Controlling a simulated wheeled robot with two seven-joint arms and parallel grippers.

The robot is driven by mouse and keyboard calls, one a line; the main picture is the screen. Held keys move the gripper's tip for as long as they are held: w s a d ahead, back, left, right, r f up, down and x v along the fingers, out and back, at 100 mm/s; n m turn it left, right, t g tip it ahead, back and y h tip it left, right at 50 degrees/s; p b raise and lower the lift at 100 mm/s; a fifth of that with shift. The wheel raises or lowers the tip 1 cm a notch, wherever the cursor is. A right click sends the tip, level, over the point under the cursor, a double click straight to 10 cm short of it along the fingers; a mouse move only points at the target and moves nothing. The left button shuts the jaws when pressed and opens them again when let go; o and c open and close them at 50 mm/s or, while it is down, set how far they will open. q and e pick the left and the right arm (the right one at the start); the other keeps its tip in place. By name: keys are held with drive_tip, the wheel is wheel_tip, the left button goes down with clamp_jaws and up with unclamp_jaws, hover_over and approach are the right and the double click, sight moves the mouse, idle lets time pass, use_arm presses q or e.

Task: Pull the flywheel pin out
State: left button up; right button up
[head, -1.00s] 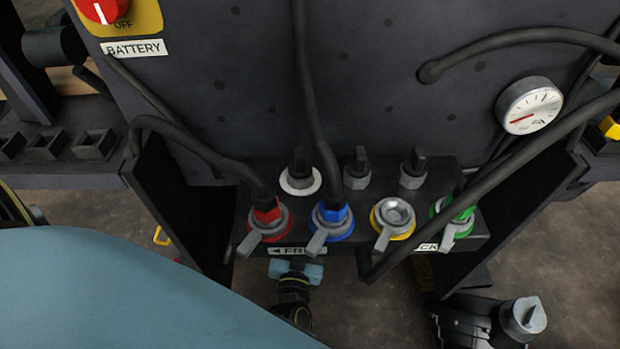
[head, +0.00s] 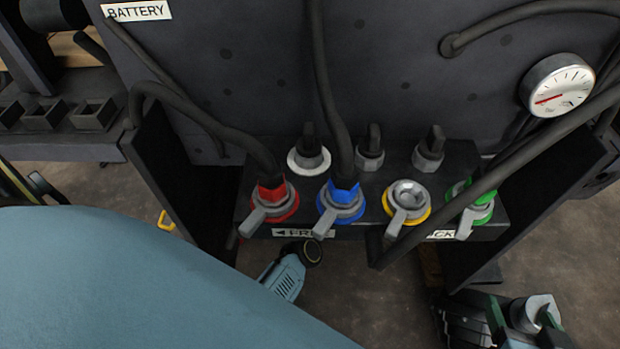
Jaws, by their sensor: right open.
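My right gripper (head: 522,318) is at the lower right edge of the head view. Its two dark green fingers are open and stand either side of a short grey cylinder (head: 538,307). The cylinder sits by a black ribbed housing (head: 462,314). I cannot tell whether the cylinder is the flywheel pin, or whether the fingers touch it. No other thing is clearly a flywheel pin.
A dark block carries red (head: 270,190), blue (head: 341,196), yellow-ringed (head: 407,200) and green (head: 480,205) couplings with grey levers. Black hoses hang in front of the panel. A round gauge (head: 557,86) is at the right. Bare floor shows below.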

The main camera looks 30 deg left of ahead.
use_arm(q)
drive_tip(key=shift+x, duration=0.95)
use_arm(e)
drive_tip(key=shift+w+a+r+t+y, duration=0.15)
drive_tip(key=shift+w+a+r+t, duration=0.1)
drive_tip(key=shift+w+r+t, duration=0.25)
drive_tip(key=shift+w+a+r+t+y, duration=0.2)
drive_tip(key=shift+r+t, duration=0.2)
drive_tip(key=shift+r, duration=0.25)
